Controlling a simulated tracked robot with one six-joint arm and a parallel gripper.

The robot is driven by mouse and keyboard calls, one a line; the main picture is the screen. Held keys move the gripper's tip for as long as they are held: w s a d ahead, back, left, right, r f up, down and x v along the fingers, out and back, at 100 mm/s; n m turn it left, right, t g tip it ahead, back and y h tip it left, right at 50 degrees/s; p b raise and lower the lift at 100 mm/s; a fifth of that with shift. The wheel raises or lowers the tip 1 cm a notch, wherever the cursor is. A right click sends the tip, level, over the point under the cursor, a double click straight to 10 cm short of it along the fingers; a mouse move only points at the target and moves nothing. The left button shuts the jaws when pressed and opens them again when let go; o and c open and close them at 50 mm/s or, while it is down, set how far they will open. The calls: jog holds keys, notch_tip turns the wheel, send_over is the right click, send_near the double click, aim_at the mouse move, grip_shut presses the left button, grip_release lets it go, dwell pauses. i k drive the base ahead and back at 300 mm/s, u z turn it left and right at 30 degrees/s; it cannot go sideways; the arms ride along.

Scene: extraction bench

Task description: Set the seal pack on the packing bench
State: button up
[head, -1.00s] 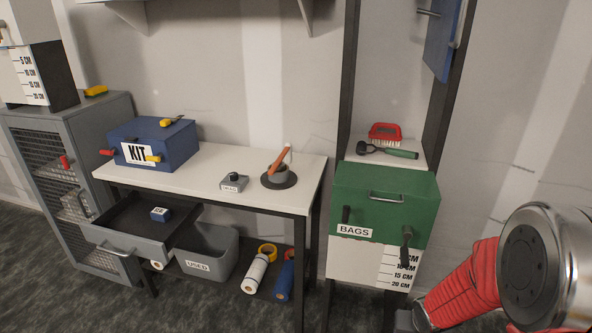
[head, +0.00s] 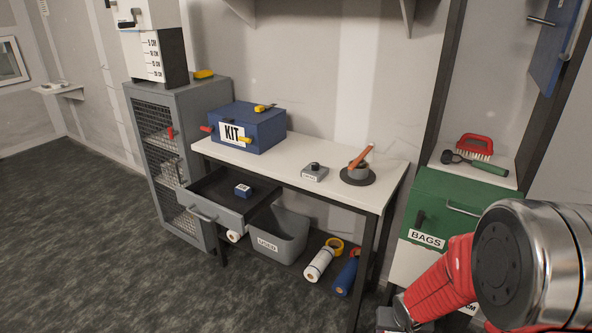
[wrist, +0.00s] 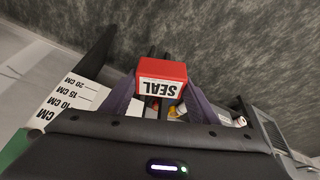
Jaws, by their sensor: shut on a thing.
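The seal pack (wrist: 161,80) is a small red box with a white label reading SEAL, upside down in the wrist view. My gripper (wrist: 160,95) is shut on it, one purple-grey finger on each side. The held pack is off the floor. In the head view only my arm shows at the lower right, and the pack cannot be seen. A white-topped bench (head: 300,178) with a dark frame stands in the middle of the head view. No label marks it as the packing bench.
On the bench are a blue KIT box (head: 247,127), a small grey block (head: 315,173) and a dark round dish (head: 358,176). An open drawer (head: 218,203) juts out below, above a grey bin (head: 279,235). A green BAGS cabinet (head: 457,205) stands right. Floor at left is clear.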

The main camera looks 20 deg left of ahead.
aim_at(307, 162)
jog(key=z, duration=0.15)
jog(key=i, duration=0.2)
jog(key=u, duration=1.5)
jog(key=k, duration=0.6)
jog(key=u, duration=0.4)
jog(key=i, duration=1.65)
jog(key=z, duration=0.45)
